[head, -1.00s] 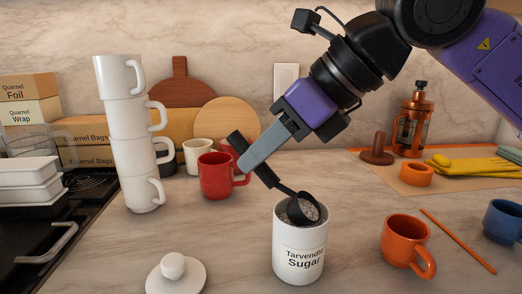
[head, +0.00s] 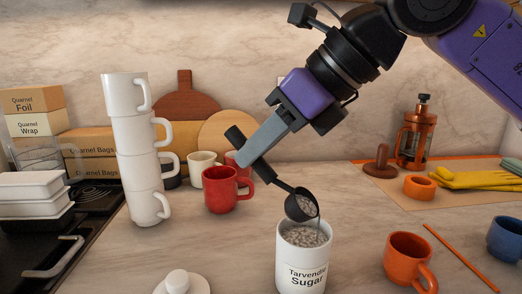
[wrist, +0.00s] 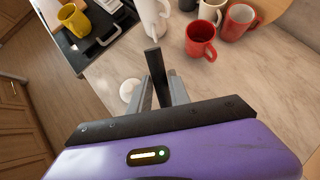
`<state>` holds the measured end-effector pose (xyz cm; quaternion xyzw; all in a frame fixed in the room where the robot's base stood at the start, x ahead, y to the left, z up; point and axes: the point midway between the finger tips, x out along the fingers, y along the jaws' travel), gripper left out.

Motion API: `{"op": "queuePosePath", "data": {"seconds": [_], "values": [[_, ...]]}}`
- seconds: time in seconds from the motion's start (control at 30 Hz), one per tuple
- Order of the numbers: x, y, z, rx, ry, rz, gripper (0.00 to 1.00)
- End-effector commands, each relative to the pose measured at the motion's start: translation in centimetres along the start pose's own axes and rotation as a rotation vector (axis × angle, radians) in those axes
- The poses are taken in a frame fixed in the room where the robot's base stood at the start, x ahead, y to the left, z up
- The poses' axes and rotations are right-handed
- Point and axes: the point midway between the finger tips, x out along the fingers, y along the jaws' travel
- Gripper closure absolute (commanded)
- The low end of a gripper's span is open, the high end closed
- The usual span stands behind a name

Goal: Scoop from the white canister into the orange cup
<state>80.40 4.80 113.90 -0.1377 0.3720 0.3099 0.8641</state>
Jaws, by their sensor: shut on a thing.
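My gripper (head: 245,158) is shut on the handle of a black scoop (head: 296,202). A thin trail of grains seems to run from the bowl down to the sugar. The canister is open, with grains visible inside below the rim. The orange cup (head: 409,262) stands upright to its right, its handle towards the front right; its bottom is not visible. In the wrist view the scoop's dark handle (wrist: 159,78) stands between the fingers; the bowl is hidden.
A white lid (head: 178,285) lies left of the canister. A tall stack of white mugs (head: 138,170) and a red mug (head: 222,190) stand behind, left. An orange stick (head: 460,255) and a blue mug (head: 508,238) lie right of the cup. The counter between canister and cup is clear.

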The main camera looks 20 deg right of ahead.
Motion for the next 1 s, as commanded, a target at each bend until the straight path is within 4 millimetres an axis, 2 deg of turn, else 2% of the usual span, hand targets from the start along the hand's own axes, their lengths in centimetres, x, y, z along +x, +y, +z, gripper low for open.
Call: {"op": "queuePosePath", "data": {"seconds": [0.27, 1.0], "values": [[0.1, 0.0, 0.1, 0.000, 0.011, 0.000, 1.00], [2.7, 0.1, -0.8, -0.004, 0.354, 0.001, 1.00]]}}
